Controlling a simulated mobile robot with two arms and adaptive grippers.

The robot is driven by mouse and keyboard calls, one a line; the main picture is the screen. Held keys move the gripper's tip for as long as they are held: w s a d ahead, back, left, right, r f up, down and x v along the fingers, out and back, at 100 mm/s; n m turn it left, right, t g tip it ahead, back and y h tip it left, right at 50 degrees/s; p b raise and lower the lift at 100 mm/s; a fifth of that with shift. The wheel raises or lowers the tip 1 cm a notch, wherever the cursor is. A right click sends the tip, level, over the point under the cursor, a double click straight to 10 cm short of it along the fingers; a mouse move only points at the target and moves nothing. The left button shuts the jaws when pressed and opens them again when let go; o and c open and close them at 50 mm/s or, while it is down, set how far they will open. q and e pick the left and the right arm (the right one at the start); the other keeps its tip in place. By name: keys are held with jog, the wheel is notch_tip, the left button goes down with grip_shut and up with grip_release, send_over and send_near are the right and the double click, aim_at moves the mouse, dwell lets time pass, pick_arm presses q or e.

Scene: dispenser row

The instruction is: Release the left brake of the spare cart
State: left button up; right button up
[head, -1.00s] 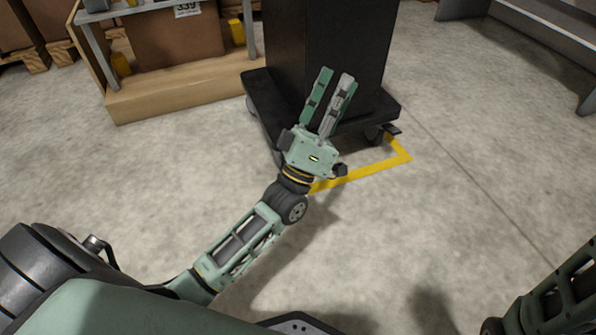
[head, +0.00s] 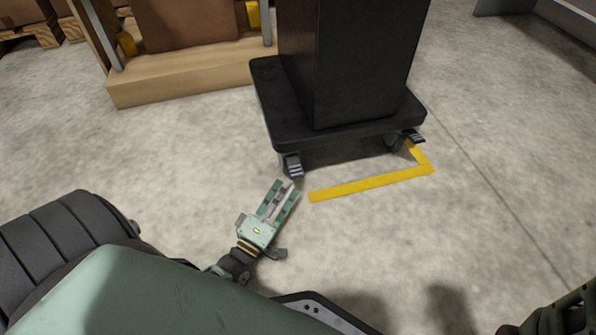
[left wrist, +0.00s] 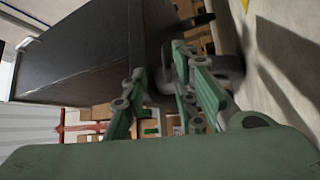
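The spare cart is a black wheeled base (head: 262,92) carrying a tall black box. Its left brake is a ridged grey pedal (head: 291,166) at the near left caster; a similar right pedal (head: 415,136) sticks out at the near right caster. Whether the left pedal is pressed or raised I cannot tell. My left gripper (head: 284,186) is low in front of the left pedal, fingers pointing at it, with a small gap visible in the picture. In the left wrist view its fingers (left wrist: 172,85) are apart and hold nothing.
A yellow floor line (head: 370,185) runs in front of the cart. A wooden-based rack (head: 180,82) with boxes stands behind at left. A grey bench or shelf edge (head: 560,22) is at top right. The concrete floor around the cart's front is clear.

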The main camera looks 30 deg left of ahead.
aim_at(298, 171)
pick_arm(q)
jog(key=b+x, duration=0.1)
jog(key=x, duration=0.2)
jog(key=f+b+x, duration=0.1)
jog(key=b+x, duration=0.1)
jog(key=x, duration=0.1)
jog(key=shift+w+f, duration=0.15)
jog(key=shift+w, duration=0.1)
jog(key=shift+w+r+b, duration=0.25)
jog(key=shift+w+b, duration=0.05)
jog(key=shift+w, duration=0.25)
jog(key=shift+c, duration=0.7)
grip_shut()
